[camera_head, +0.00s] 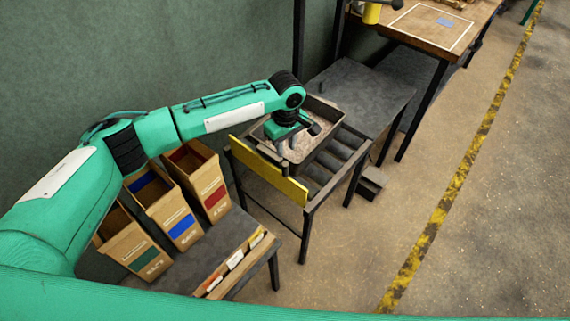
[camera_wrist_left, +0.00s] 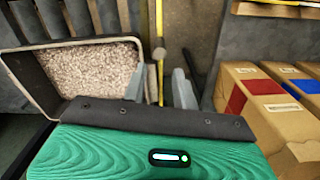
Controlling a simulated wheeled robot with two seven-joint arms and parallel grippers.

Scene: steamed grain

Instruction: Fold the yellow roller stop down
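The yellow roller stop (camera_head: 268,170) stands raised as a long bar across the near end of the roller stand. In the left wrist view the stop (camera_wrist_left: 160,72) shows edge-on as a thin yellow line. My left gripper (camera_head: 283,158) hangs at the stop, partly hidden by its own wrist. In the left wrist view my left gripper (camera_wrist_left: 160,90) is open, with one grey finger on each side of the stop's line. A gap shows on both sides; I cannot tell the fingers' height against the stop. My right gripper is not in view.
A grain-filled tray (camera_head: 327,113) sits on the rollers (camera_head: 343,155) right behind the stop. Cardboard bins (camera_head: 165,208) stand on a dark table at the left. A wooden worktable (camera_head: 425,25) is at the back. The floor (camera_head: 345,250) at the right is clear.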

